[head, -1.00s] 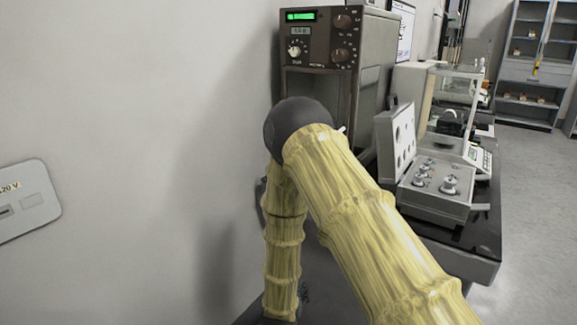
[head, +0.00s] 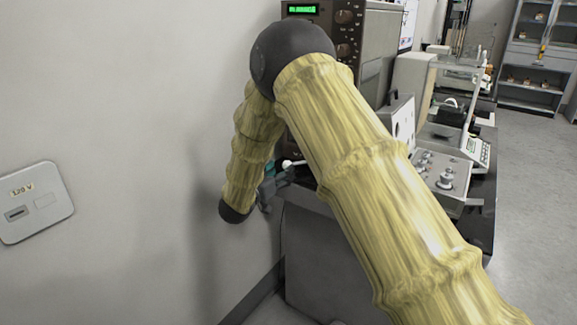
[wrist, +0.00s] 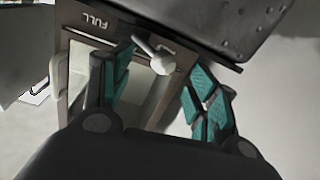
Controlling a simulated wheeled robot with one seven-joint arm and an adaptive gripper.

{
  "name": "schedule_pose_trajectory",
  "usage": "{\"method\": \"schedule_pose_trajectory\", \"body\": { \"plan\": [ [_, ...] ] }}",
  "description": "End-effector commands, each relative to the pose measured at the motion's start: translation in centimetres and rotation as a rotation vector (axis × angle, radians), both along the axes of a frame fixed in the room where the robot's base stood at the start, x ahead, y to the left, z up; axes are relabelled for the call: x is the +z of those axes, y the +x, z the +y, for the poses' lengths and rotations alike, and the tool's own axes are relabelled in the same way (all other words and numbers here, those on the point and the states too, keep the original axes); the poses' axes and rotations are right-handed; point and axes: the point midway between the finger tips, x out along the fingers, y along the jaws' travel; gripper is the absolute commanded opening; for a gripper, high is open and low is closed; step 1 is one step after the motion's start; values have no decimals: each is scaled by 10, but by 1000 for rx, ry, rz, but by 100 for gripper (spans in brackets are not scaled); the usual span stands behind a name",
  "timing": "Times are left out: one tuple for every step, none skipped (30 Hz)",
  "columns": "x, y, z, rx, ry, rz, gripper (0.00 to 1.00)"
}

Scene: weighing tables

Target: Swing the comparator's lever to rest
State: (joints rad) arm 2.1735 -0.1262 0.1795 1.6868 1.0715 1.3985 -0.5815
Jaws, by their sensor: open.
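The comparator (head: 376,52) is a tall dark-brown and grey cabinet with a green display and knobs, against the wall; my arm hides much of its front. Its lever (wrist: 155,56), a short stem with a pale rounded knob, shows in the wrist view beside a plate marked FULL. The pale knob also shows in the head view (head: 289,163), beside my gripper. My gripper (wrist: 158,68) is open, with one teal-padded finger on each side of the lever. I cannot tell whether either pad touches it. In the head view my gripper (head: 271,180) is partly hidden behind my arm.
A white wall with a 120 V outlet plate (head: 36,202) stands close on the left. An open grey case of weights (head: 445,177) and a glass-sided balance (head: 455,115) sit right of the comparator. The floor (head: 538,230) on the right is clear.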

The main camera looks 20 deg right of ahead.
Motion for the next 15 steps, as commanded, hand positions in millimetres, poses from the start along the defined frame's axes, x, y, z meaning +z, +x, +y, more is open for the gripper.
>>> {"method": "schedule_pose_trajectory", "body": {
  "plan": [
    [0,5,-7,-2,0,-1,60],
    [0,9,-11,-2,0,-1,60],
    [-1,13,-15,-2,1,0,60],
    [-1,16,-19,-1,1,0,60],
    [-1,18,-22,-1,1,1,60],
    [-1,22,-26,-1,1,1,60],
    [-1,25,-28,-1,0,0,60],
    [-1,27,-30,0,0,0,60],
    [-1,29,-33,0,1,1,60],
    [-1,31,-35,0,1,1,60],
    [-1,32,-37,0,1,1,60],
    [-1,34,-39,0,1,1,60],
    [0,35,-40,0,0,0,60],
    [0,36,-41,0,0,0,60],
    [0,37,-41,0,0,0,60]
  ]
}}
